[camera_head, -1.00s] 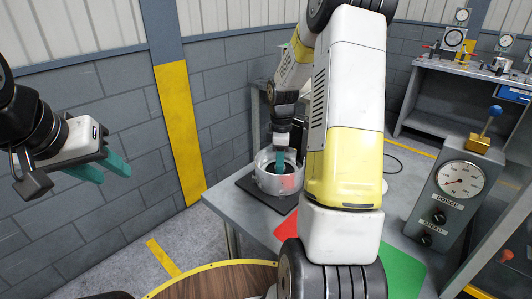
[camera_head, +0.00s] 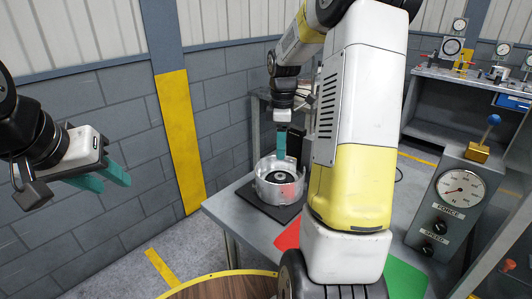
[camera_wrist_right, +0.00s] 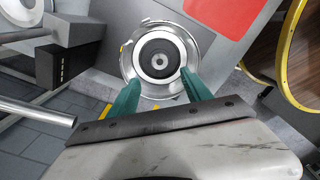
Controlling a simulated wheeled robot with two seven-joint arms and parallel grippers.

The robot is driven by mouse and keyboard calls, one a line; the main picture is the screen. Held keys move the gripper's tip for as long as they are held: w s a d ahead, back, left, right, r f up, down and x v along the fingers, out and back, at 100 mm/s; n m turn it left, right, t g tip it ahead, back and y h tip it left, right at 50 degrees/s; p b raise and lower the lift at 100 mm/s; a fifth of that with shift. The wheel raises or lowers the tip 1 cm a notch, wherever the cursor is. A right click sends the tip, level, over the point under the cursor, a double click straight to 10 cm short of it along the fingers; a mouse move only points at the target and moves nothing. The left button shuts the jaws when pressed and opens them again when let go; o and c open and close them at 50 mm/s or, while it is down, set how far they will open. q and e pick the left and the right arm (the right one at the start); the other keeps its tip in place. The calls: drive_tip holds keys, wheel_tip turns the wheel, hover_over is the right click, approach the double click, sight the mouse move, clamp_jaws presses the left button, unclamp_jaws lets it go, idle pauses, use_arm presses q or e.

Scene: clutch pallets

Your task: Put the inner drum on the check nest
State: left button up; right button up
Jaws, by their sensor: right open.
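The inner drum, a shiny silver open-topped cylinder (camera_head: 266,191), stands upright over a flat black pad (camera_head: 244,194) on the grey bench. I take the pad to be the check nest; the drum hides its middle. A dark ring with a pale centre shows inside the drum, also in the right wrist view (camera_wrist_right: 159,58). My right gripper (camera_head: 281,157) points down above the drum, open and empty, its green fingertips near the rim height in the picture. In the right wrist view its fingers (camera_wrist_right: 157,82) are spread over the drum's near rim. My left gripper (camera_head: 112,180) is open and empty, far left.
A red mat (camera_head: 288,236) and a green mat (camera_head: 405,279) lie on the bench. A force gauge panel (camera_head: 455,200) with a blue-knobbed lever stands at right. A round wooden surface with a yellow rim (camera_head: 215,276) is in front. My right arm hides the bench middle.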

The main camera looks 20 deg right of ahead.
drive_tip(key=s+a+r+m+t, duration=0.3)
drive_tip(key=s+a+r+m, duration=0.35)
drive_tip(key=s+r, duration=0.4)
drive_tip(key=s+a+m+t+y, duration=0.1)
drive_tip(key=s+a+m, duration=0.2)
drive_tip(key=s, duration=0.2)
drive_tip(key=s+a+r+m+t+y, duration=0.1)
drive_tip(key=s+a+m+t, duration=0.1)
drive_tip(key=s, duration=0.4)
drive_tip(key=shift+s+a+r+m, duration=0.3)
drive_tip(key=shift+a+m, duration=0.1)
drive_tip(key=shift+m, duration=0.35)
